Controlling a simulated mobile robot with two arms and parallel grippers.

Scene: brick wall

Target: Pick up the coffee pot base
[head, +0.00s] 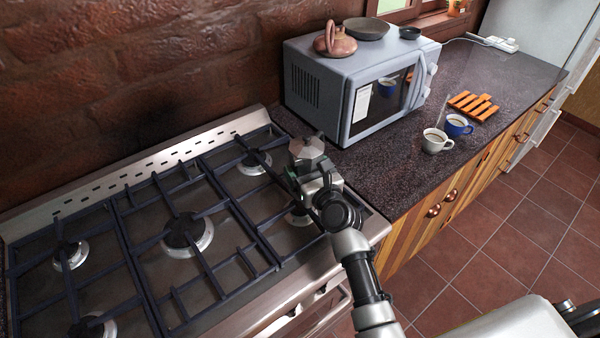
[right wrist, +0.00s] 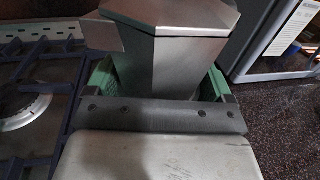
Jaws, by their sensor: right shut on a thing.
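The coffee pot (head: 307,152) is a faceted silver moka pot above the right side of the stove. In the right wrist view its metal body (right wrist: 160,50) stands upright between the green-lined fingers. My right gripper (head: 318,180) is shut on the pot, coming from the front; it also shows in the right wrist view (right wrist: 155,88). The gripper hides the lower part of the pot, so I cannot tell whether it touches the burner grate. My left gripper is not in view.
The gas stove (head: 60,208) has raised dark grates. A microwave (head: 330,85) stands behind and right of the pot, with a clay teapot (head: 335,42) on top. A white cup (head: 436,141), a blue cup (head: 457,126) and an orange slatted trivet (head: 473,104) sit on the dark counter (head: 385,170).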

